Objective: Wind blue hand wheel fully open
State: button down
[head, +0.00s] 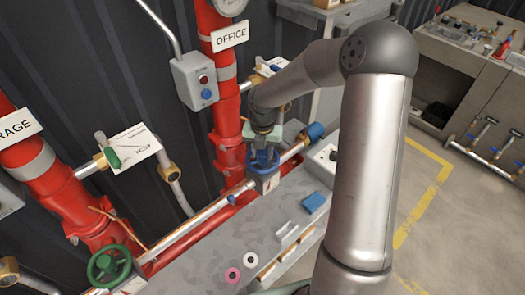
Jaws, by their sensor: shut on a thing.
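The blue hand wheel (262,163) sits on the horizontal pipe near the foot of the red riser labelled OFFICE, at the middle of the head view. My gripper (263,148) points down over it from above and is shut on the wheel. The gripper and wrist hide part of the wheel, so how far it is turned cannot be told.
A green hand wheel (108,266) is on the pipe at lower left. A grey control box (198,80) hangs above left of my gripper. The grey bench (210,250) carries a blue block (314,203), a pink ring (232,275) and a white ring (251,260).

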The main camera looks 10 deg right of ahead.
aim_at(263, 153)
jog(key=n, duration=0.7)
jog(key=c, duration=0.8)
grip_release()
jog(key=shift+n, duration=0.3)
jog(key=shift+c, duration=0.2)
jog(key=shift+r, duration=3.5)
